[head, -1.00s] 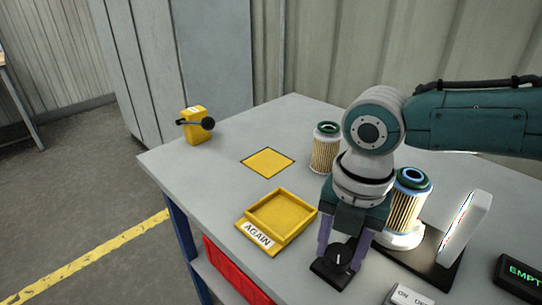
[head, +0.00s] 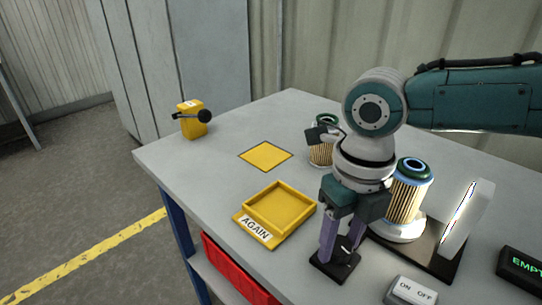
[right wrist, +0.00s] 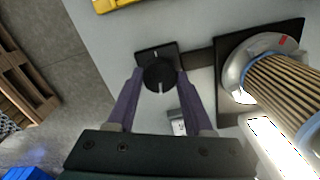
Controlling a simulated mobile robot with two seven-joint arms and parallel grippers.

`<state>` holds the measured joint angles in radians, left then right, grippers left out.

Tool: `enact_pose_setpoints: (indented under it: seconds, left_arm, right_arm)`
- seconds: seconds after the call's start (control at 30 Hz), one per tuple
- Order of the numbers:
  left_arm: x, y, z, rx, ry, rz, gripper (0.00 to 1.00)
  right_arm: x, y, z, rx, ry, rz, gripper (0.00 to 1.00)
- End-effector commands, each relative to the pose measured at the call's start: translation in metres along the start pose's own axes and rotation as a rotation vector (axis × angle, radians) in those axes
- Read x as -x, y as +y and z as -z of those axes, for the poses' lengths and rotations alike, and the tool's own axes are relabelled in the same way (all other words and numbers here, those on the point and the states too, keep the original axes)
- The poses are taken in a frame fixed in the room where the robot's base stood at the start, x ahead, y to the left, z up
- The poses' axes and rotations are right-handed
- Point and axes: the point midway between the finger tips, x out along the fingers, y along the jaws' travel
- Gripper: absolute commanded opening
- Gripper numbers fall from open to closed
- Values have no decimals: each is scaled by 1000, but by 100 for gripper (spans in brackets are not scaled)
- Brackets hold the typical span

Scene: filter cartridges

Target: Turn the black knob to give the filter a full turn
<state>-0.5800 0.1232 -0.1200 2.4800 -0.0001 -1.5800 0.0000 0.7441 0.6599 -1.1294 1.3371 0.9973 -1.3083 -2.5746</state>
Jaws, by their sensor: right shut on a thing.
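The black knob (right wrist: 160,77) sits on a small black plate at the front of the table, with a white mark on its top. My right gripper (head: 338,252) points down over it and is shut on the knob, one purple finger on each side; its fingers also show in the right wrist view (right wrist: 155,82). The filter (head: 407,192), pleated with a blue and green top, stands upright on a round white turntable (head: 398,229) right of the gripper. The turntable is on a black base (head: 440,262) linked to the knob plate. My left gripper is out of view.
An ON/OFF switch box (head: 412,291) and an EMPTY display (head: 520,272) are at front right. A yellow AGAIN tray (head: 262,228), yellow square (head: 266,156), another filter (head: 320,154) and yellow lever box (head: 192,122) lie left.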

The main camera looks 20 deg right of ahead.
Motion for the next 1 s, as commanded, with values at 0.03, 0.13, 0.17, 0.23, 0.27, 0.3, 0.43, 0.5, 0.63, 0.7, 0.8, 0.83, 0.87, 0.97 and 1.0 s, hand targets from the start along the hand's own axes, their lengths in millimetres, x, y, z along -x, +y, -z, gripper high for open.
enact_pose_setpoints:
  seconds: [0.03, 0.13, 0.17, 0.23, 0.27, 0.3, 0.43, 0.5, 0.63, 0.7, 0.8, 0.83, 0.87, 0.97, 1.0]
  left_arm:
    - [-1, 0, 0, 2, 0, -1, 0]
    - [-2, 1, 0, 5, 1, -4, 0]
    - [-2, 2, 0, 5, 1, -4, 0]
    - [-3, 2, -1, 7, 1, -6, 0]
    - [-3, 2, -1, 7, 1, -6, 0]
    - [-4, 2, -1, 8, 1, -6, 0]
    - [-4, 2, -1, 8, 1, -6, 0]
    - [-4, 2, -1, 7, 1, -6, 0]
    - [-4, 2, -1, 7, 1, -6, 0]
    - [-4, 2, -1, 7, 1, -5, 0]
    - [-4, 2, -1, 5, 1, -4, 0]
    - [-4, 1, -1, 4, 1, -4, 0]
    - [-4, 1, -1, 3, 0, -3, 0]
    - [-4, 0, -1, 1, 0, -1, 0]
    - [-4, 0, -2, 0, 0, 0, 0]
  right_arm:
    - [1, 2, 0, 33, 1, -5, 0]
    - [2, 2, -1, 92, 2, -5, 0]
    - [2, 2, -1, 107, 2, -5, 0]
    - [2, 2, -1, 138, 3, -5, 0]
    - [2, 2, -1, 151, 3, -5, 0]
    - [2, 2, 0, 164, 3, -5, 0]
    - [2, 2, 0, 195, 5, -5, 0]
    - [2, 2, 0, 206, 5, -5, 0]
    - [2, 2, 0, 216, 5, -5, 0]
    - [2, 2, 0, 217, 5, -5, 0]
    - [2, 2, 0, 217, 5, -5, 0]
    - [2, 2, 0, 217, 5, -5, 0]
    - [2, 2, 0, 217, 5, -5, 0]
    - [2, 2, 0, 217, 5, -4, 0]
    - [2, 2, 0, 217, 5, -4, 56]
